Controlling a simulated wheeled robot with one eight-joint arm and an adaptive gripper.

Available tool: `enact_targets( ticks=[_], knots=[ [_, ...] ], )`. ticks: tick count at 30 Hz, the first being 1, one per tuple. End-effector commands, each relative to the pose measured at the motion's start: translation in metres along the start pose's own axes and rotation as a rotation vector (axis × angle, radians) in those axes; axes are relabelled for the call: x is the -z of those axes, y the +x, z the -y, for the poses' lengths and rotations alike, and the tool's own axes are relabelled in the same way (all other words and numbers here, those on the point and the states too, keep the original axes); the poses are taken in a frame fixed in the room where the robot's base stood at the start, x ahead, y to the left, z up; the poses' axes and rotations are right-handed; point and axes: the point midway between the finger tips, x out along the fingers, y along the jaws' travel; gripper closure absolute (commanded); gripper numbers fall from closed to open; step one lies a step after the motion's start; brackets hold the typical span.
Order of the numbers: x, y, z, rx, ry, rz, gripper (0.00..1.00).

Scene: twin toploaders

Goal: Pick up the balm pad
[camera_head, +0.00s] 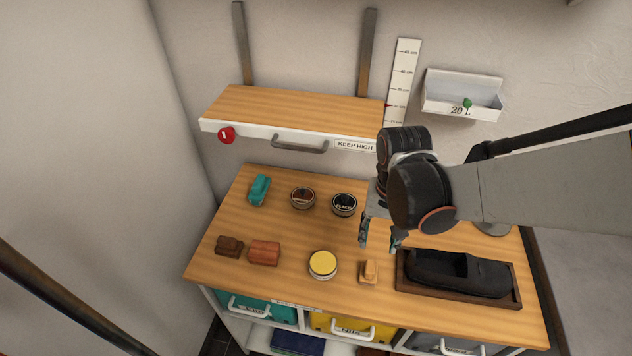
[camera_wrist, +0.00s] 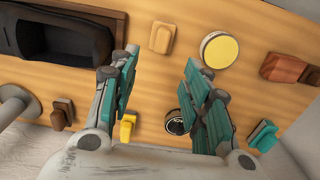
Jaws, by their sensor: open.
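No label marks the balm pad. A small tan pad with a raised grip (camera_head: 369,271) lies near the table's front edge, between a round tin with a yellow top (camera_head: 323,264) and the shoe tray; the tan pad (camera_wrist: 162,37) and yellow-topped tin (camera_wrist: 219,50) also show in the wrist view. A yellow gripped pad (camera_wrist: 127,127), a brown one (camera_wrist: 61,114) and a teal one (camera_wrist: 262,136) lie farther back; the teal pad (camera_head: 260,189) is also at the head view's back left. My gripper (camera_head: 379,244) is open and empty above the table, behind the tan pad.
A dark shoe (camera_head: 458,273) sits in a wooden tray (camera_head: 404,283) at right. Brown (camera_head: 303,198) and black (camera_head: 344,205) tins stand behind; a dark brown block (camera_head: 229,246) and reddish block (camera_head: 264,252) lie left. A shelf (camera_head: 290,108) overhangs the back.

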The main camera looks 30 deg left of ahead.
Motion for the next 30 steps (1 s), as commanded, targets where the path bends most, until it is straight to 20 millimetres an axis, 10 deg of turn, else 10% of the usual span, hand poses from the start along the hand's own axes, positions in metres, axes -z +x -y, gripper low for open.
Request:
enact_targets(
  ticks=[30],
  knots=[
    [-0.004, 0.119, 0.004, 0.001, -0.022, -0.001, 0.57]
  ],
)
